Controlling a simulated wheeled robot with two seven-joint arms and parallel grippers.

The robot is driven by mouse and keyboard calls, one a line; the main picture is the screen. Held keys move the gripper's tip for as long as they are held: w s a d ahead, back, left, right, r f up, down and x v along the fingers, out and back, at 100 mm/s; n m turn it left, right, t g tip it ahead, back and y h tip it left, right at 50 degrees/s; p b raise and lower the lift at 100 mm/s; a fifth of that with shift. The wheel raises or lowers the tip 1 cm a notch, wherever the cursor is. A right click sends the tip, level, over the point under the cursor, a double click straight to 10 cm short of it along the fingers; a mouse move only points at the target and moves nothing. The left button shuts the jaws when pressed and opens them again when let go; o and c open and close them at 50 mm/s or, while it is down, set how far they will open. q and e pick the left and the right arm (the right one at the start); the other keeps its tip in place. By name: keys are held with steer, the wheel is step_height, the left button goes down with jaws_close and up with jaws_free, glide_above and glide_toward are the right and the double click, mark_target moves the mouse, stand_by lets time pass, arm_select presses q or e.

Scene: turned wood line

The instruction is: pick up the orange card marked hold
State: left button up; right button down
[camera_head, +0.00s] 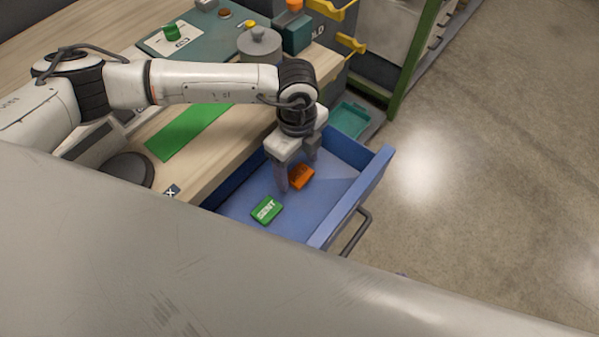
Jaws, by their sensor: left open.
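The orange card (302,177) lies in the open blue drawer (340,190); its marking is too small and partly covered to read. My left gripper (297,178) points down into the drawer with its jaws open. One finger is at the left of the orange card and the other is behind it, so the card shows close to and partly between the fingers. I cannot tell whether they touch it. A green card (266,210) marked SENT lies in the drawer, nearer and to the left. My right gripper is not in view.
The drawer's front wall and grey handle (357,232) stand out over open floor. The wooden bench (215,160) carries a green strip (188,132), a grey lidded pot (259,45) and a dark mat. A teal bin (350,120) sits behind the drawer.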

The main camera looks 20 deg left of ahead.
arm_select(q)
steer(key=shift+f, duration=0.65)
steer(key=c, duration=1.1)
steer(key=shift+r, duration=0.1)
